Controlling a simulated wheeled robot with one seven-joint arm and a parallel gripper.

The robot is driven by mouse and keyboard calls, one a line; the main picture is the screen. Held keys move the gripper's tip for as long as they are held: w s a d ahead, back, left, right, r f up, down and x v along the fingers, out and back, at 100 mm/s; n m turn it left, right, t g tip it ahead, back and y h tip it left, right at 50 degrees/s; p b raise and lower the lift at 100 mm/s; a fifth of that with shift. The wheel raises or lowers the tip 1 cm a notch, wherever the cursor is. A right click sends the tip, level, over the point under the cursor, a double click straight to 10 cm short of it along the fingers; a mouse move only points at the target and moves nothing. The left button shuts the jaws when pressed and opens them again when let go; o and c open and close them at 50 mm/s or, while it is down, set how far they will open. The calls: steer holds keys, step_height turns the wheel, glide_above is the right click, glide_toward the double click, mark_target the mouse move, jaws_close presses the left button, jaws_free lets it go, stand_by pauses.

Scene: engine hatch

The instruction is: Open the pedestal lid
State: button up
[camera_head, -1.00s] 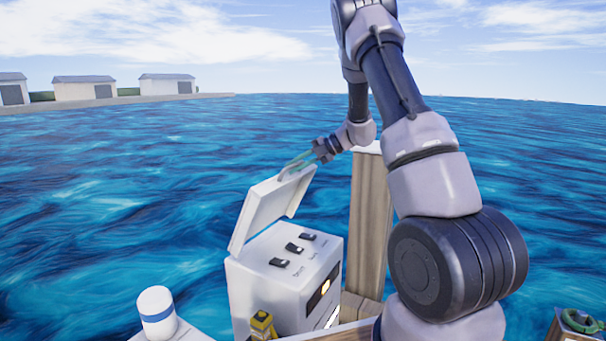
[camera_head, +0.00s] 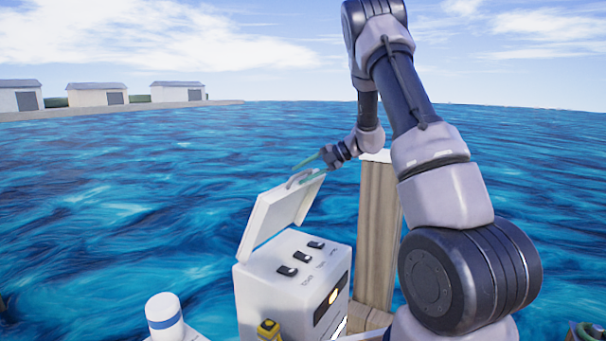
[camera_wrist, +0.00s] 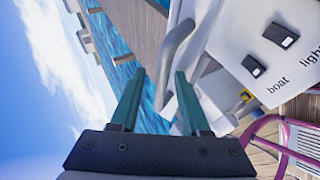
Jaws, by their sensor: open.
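The white pedestal (camera_head: 285,290) stands at the lower middle of the head view, with black switches on its top panel. Its white lid (camera_head: 270,222) is raised and tilted up from the left edge, so the panel is exposed. A grey handle (camera_head: 298,178) sits at the lid's upper edge; it also shows as a bar in the wrist view (camera_wrist: 174,52). My gripper (camera_head: 306,163) is open at the lid's upper edge, close to the handle. In the wrist view my gripper's (camera_wrist: 158,80) teal fingers are apart with nothing between them; the handle lies beyond the fingertips. I cannot tell whether they touch.
A wooden post (camera_head: 376,235) stands right behind the pedestal, near my forearm. A pink tubular frame (camera_wrist: 285,140) shows in the wrist view. Open water lies beyond.

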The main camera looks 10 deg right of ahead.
steer(key=v, duration=1)
steer(key=shift+d+r, duration=0.25)
steer(key=s+a+r+n+g+h, duration=0.1)
steer(key=s+a+r+n+h, duration=0.15)
steer(key=s+r+n, duration=0.45)
steer(key=s+a+r+n+h, duration=0.2)
steer(key=s+a+r+n, duration=0.15)
steer(key=s+n, duration=0.8)
steer(key=s+r+n+t+h, duration=0.1)
steer(key=s+n+t+h, duration=0.3)
steer(key=s+n, duration=1)
steer(key=n+h, duration=0.1)
steer(key=n, duration=0.5)
steer(key=shift+a+r, duration=0.15)
steer(key=shift+r, duration=0.05)
